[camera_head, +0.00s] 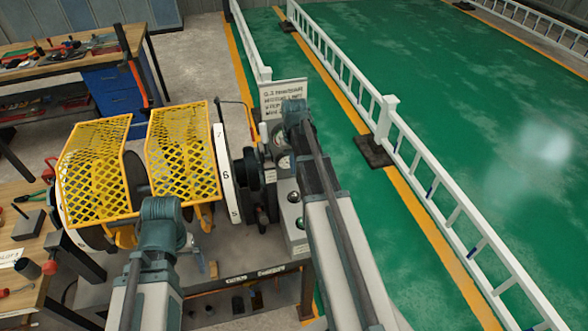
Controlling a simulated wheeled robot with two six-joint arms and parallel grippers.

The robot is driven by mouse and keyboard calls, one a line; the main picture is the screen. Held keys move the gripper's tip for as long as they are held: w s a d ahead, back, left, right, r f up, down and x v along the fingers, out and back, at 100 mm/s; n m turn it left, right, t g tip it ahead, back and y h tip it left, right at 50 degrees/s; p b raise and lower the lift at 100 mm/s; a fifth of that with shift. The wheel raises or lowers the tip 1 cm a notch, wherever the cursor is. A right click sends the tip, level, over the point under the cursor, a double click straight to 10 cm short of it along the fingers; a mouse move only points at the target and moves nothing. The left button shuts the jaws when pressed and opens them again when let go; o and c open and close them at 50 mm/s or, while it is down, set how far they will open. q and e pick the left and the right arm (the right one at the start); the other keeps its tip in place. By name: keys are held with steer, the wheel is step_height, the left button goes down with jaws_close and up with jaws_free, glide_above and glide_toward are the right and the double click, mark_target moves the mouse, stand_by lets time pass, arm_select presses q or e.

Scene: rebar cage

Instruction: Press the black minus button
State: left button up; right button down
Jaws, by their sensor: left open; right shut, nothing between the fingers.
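A grey control panel (287,210) with round light-coloured fittings stands right of the yellow-guarded machine, partly covered by my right arm. I cannot make out a black minus button on it; it is hidden or too small to tell. My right gripper (281,147) is shut and empty at the panel's upper end. Its fingers are small and partly hidden by the wrist, so contact cannot be told. My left gripper (188,243) is open and empty in front of the yellow guards, left of the panel, its fingers mostly hidden by its wrist.
Yellow mesh guards (183,150) and a white numbered disc (226,172) stand left of the panel. A white sign (284,97) is behind it. A white railing (430,185) runs along the right over a green floor. A tool bench (60,66) is at back left.

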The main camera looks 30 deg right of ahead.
mark_target(294, 195)
arm_select(q)
step_height(294, 195, down, 12)
steer(key=b, duration=1)
steer(key=shift+r+b, duration=0.15)
steer(key=shift+b, duration=0.2)
arm_select(e)
step_height(294, 195, down, 12)
steer(key=shift+r, duration=0.2)
step_height(294, 195, down, 2)
steer(key=shift+b, duration=1.05)
arm_select(q)
steer(key=shift+f, duration=0.9)
arm_select(e)
steer(key=shift+s+r, duration=0.1)
arm_select(q)
steer(key=shift+r, duration=0.1)
arm_select(e)
steer(key=shift+r, duration=0.1)
arm_select(q)
step_height(294, 195, up, 14)
steer(key=p, duration=1.4)
steer(key=shift+d, duration=0.25)
arm_select(e)
step_height(294, 195, up, 14)
arm_select(q)
steer(key=shift+s, duration=0.15)
